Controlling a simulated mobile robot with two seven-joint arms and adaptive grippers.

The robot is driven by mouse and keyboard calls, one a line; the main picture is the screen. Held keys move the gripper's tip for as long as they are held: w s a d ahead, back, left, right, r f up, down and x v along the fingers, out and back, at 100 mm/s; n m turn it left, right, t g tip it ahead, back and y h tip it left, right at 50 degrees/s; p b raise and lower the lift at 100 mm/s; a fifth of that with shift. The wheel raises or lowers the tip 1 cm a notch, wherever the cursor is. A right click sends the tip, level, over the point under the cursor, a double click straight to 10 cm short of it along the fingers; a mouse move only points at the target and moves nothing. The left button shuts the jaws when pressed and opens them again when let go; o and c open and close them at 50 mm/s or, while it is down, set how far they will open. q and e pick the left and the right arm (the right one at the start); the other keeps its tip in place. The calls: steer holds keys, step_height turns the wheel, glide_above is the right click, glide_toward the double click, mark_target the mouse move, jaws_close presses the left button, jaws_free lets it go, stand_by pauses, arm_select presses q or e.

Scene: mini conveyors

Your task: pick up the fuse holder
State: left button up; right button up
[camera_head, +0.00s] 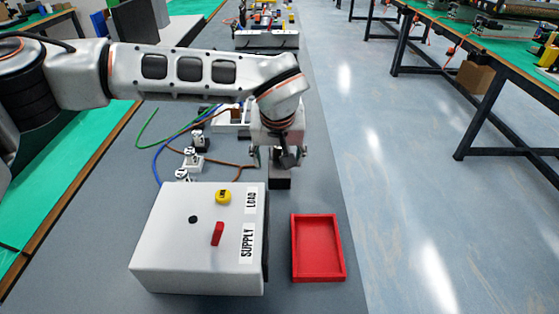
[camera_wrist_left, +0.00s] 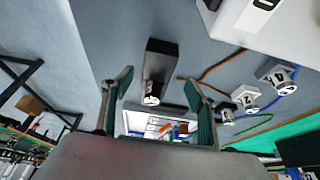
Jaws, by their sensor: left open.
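A dark rectangular block (camera_wrist_left: 162,62) with a small white numbered piece (camera_wrist_left: 151,95) at its near end shows between the fingers in the left wrist view; I take it to be the fuse holder. The dark block also shows in the head view (camera_head: 280,183), just below my left gripper. My left gripper (camera_head: 278,160) points down over it, with its fingers apart on either side and nothing held. Whether the fingers touch it cannot be told. Several similar white numbered pieces (camera_head: 192,158) with wires stand to the left. My right gripper is out of view.
A white box (camera_head: 165,255) labelled SUPPLY and LOAD stands in front. An empty red tray (camera_head: 318,275) lies to its right. Blue, green and brown wires cross the grey surface behind the box. A white tray (camera_head: 228,128) with parts stands behind the gripper.

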mark_target(280, 167)
arm_select(q)
steer(key=b+x, duration=0.1)
steer(key=x, duration=0.6)
steer(key=shift+w+d+r, duration=0.1)
steer(key=shift+w+d, duration=0.05)
steer(key=shift+r, duration=0.15)
steer(key=c, duration=1.4)
